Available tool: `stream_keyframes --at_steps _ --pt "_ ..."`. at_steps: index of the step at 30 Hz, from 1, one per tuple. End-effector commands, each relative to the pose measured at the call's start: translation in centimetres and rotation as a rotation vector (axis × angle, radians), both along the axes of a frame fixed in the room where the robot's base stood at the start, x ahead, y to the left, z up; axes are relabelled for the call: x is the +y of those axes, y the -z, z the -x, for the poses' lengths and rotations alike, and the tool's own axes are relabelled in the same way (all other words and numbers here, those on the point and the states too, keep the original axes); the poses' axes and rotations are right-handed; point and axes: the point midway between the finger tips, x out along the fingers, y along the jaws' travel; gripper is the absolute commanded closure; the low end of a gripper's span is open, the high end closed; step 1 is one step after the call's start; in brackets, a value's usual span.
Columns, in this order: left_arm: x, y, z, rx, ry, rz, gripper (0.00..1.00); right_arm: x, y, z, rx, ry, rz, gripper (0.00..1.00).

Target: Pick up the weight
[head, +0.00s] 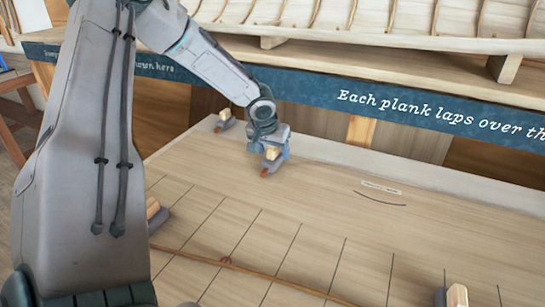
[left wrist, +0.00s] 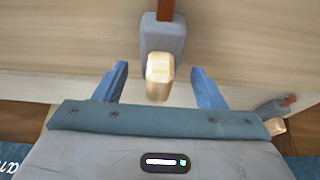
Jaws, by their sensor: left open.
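A weight (left wrist: 163,36), a grey block with a pale wooden handle and a reddish-brown strip at its far end, sits on the wooden table. In the head view the same weight (head: 268,167) is partly hidden by my left gripper (head: 276,158). In the left wrist view the left gripper (left wrist: 160,72) has its two blue fingers apart, one on each side of the wooden handle. I see gaps between the fingers and the handle. My right gripper is not in view.
Other similar weights stand on the table: one at the back left (head: 225,122), one at the left (head: 153,215), one at the front right (head: 457,296). A thin wooden batten (head: 255,268) crosses the lined tabletop. A blue lettered board (head: 420,105) runs behind, below the hull.

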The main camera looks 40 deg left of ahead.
Motion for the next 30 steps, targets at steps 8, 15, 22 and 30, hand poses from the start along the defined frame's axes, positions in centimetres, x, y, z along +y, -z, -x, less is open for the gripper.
stream_keyframes --at_steps 8,15,22,30 --pt "0.17 1.58 -0.57 0.0 -0.001 0.001 0.36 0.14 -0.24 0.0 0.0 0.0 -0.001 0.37" --pt "0.16 1.58 -0.56 -0.001 0.0 0.002 0.5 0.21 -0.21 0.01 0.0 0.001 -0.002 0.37" --pt "0.15 1.57 -0.56 -0.001 0.0 0.002 0.95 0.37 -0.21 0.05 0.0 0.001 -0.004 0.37" --pt "0.18 1.44 -0.62 -0.002 0.001 0.001 1.0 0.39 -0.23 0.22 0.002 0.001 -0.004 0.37"
